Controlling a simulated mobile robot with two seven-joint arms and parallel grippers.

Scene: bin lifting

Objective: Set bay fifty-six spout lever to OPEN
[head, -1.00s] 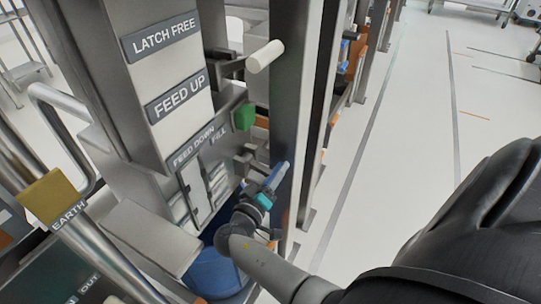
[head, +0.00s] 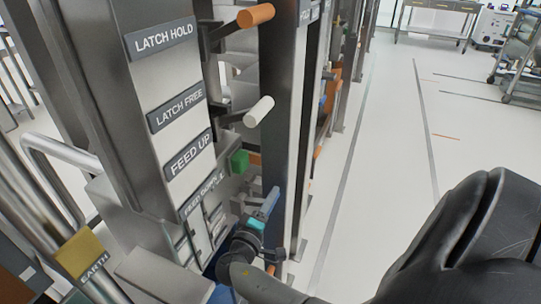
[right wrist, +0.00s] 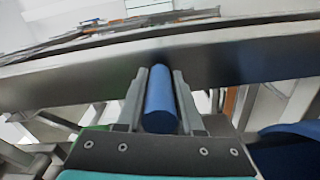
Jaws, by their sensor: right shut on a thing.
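A blue lever handle (head: 269,203) sticks up beside the steel post at the lower middle of the head view. My right gripper (head: 260,219), with teal on its body, is shut on it. In the right wrist view the blue handle (right wrist: 160,100) stands between the two grey fingers of the right gripper (right wrist: 160,88), which close on it from both sides. The lower end of the handle is hidden by the gripper. I can read no OPEN mark or bay number. My left gripper is not in view.
A panel (head: 166,75) bears labels LATCH HOLD, LATCH FREE and FEED UP. An orange handle (head: 255,15), a white handle (head: 259,111) and a green block (head: 239,162) stick out above my right gripper. A steel post (head: 283,110) stands close by.

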